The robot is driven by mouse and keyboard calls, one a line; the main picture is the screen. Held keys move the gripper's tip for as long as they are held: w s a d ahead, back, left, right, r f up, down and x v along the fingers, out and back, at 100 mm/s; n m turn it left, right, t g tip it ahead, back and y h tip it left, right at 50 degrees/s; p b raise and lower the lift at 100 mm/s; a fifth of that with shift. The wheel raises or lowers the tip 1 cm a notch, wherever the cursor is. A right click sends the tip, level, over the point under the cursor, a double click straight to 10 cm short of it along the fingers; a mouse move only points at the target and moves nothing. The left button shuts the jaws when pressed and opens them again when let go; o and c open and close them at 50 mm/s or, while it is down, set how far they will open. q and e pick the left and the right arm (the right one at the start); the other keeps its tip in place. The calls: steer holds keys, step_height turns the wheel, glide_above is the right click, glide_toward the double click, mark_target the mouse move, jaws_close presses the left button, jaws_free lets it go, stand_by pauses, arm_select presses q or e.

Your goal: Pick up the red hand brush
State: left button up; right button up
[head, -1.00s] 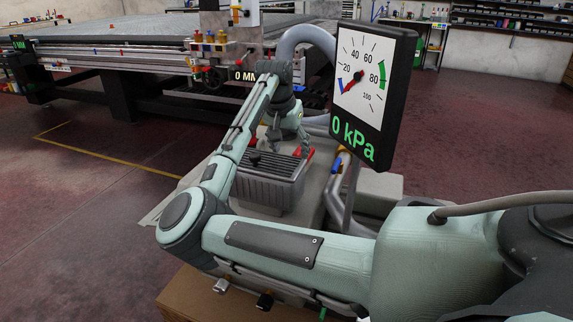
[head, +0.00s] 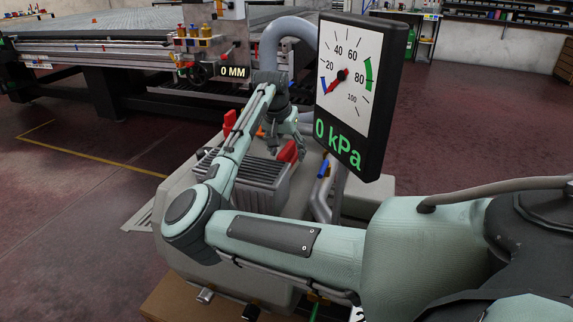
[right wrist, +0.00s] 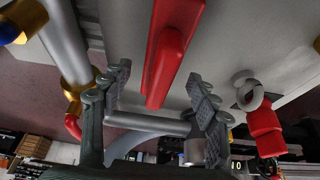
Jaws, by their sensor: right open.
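A long red piece with a raised grip, which looks like the red hand brush (right wrist: 168,58), lies against a pale grey surface in the right wrist view. My right gripper (right wrist: 158,80) is open, with one finger on each side of the red piece; no grasp shows, and I cannot tell the depth gap. In the head view my right gripper (head: 284,138) hangs beside a ribbed grey box. A red part (head: 289,152) shows close to its fingers, but I cannot tell surely whether it is the brush. My left gripper is not in view.
The ribbed grey box (head: 253,179) stands on a grey housing, with another red part (head: 229,122) behind it. A gauge reading 0 kPa (head: 355,90) stands to the right. The wrist view shows a grey pipe (right wrist: 65,45) left and a red fitting (right wrist: 265,130) right.

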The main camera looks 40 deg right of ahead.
mark_target(288, 157)
steer(key=shift+x, duration=1.5)
steer(key=shift+c, duration=0.6)
steer(key=c, duration=1.2)
